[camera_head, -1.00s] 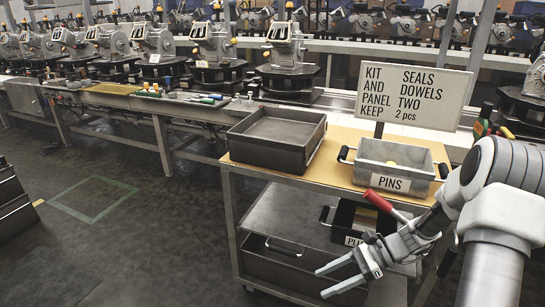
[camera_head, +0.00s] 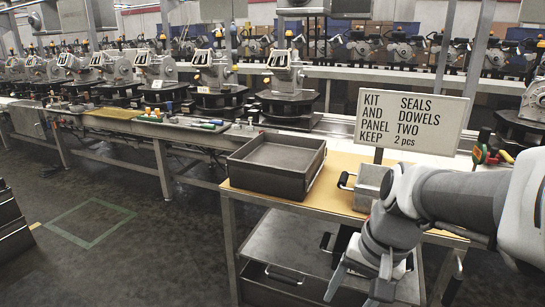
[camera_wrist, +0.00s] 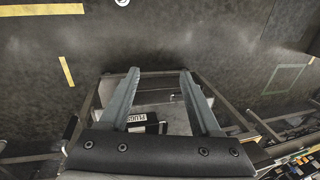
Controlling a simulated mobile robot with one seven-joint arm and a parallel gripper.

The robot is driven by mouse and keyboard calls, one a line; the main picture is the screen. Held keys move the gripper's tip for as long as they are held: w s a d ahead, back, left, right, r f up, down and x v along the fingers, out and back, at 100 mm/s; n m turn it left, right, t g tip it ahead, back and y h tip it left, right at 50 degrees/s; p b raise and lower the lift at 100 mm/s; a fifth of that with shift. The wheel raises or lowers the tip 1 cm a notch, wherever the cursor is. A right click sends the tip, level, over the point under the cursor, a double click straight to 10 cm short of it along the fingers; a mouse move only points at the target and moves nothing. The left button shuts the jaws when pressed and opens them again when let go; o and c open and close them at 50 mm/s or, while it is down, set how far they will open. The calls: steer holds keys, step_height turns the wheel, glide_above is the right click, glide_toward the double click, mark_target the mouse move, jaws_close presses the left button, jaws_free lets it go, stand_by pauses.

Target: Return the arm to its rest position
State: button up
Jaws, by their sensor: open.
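My gripper (camera_head: 354,293) hangs low at the front right of the cart in the head view, pointing down, with the forearm folded above it. In the wrist view my gripper (camera_wrist: 159,73) shows two fingers spread apart with nothing between them. The grey pins bin (camera_head: 370,181) on the cart top is mostly hidden behind my arm. The black plugs bin (camera_wrist: 152,127) shows below and beyond the fingers in the wrist view, on the lower shelf.
An empty dark tray (camera_head: 280,185) sits on the left of the cart top (camera_head: 235,186). A white sign (camera_head: 411,120) stands behind the bin. A workbench (camera_head: 105,124) with tools runs along the back left. The floor (camera_head: 160,240) left of the cart is clear.

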steer(key=s+d+r+n+t+h, duration=0.1)
steer(key=s+r+n+t+h, duration=0.1)
steer(key=s+r+n+t, duration=0.3)
step_height(320, 180, up, 23)
steer(key=s+p, duration=0.1)
steer(key=p, duration=2.1)
steer(key=shift+s+f+g, duration=0.15)
steer(key=shift+g, duration=0.15)
steer(key=shift+c, duration=1.1)
steer(key=shift+d, duration=0.15)
